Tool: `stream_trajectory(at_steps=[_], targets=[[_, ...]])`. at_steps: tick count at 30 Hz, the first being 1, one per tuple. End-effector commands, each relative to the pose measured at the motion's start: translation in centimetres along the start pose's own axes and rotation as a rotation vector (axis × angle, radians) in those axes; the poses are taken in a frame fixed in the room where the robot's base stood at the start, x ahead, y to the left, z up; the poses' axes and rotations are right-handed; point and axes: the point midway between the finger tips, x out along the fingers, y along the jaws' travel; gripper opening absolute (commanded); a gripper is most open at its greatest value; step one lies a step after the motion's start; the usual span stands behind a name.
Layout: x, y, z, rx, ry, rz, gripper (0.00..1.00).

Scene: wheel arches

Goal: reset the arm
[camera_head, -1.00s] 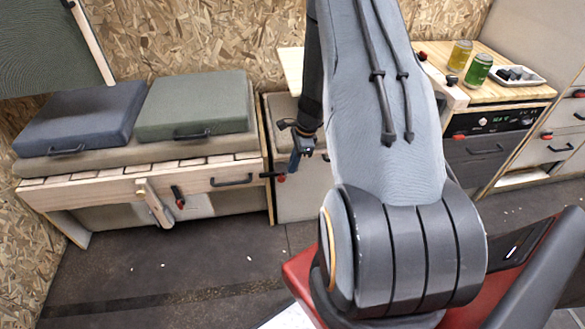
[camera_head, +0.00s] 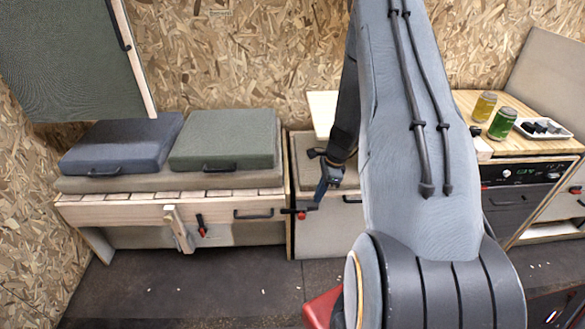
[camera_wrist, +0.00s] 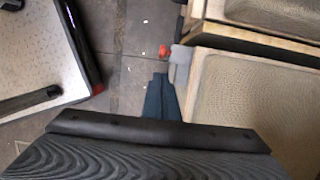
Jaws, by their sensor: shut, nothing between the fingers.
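My arm (camera_head: 415,130) fills the middle right of the head view, bent upward and over. My gripper (camera_head: 322,190) hangs beyond it, in front of the low cabinet beside the bench. In the wrist view my gripper (camera_wrist: 160,92) shows as two dark blue fingers close together, with nothing between them. The fingers point over the dark floor, beside a wooden-edged cabinet. A red-and-grey latch part (camera_wrist: 172,52) appears near the fingertips in that view; I cannot tell whether it is touching.
A wooden bench (camera_head: 140,215) at left carries a blue cushion (camera_head: 120,145) and a green cushion (camera_head: 224,138). A counter at right holds a yellow can (camera_head: 484,106), a green can (camera_head: 502,124) and a white tray (camera_head: 562,136).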

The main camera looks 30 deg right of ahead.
Motion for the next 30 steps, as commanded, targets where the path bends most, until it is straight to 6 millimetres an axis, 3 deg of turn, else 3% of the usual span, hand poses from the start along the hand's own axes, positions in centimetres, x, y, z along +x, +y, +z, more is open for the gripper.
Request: stream_trajectory(at_steps=[5, 8, 14, 21, 30], targets=[[-0.1, 0.0, 0.1, -0.004, 0.000, 0.000, 0.00], [-1.2, 0.3, 1.1, -0.052, 0.004, 0.003, 0.00], [-7.5, 3.0, 6.9, -0.356, 0.027, 0.027, 0.00], [-15.9, 9.6, 14.1, -0.837, 0.061, 0.079, 0.00], [-24.8, 19.6, 19.6, -1.430, 0.108, 0.154, 0.00]])
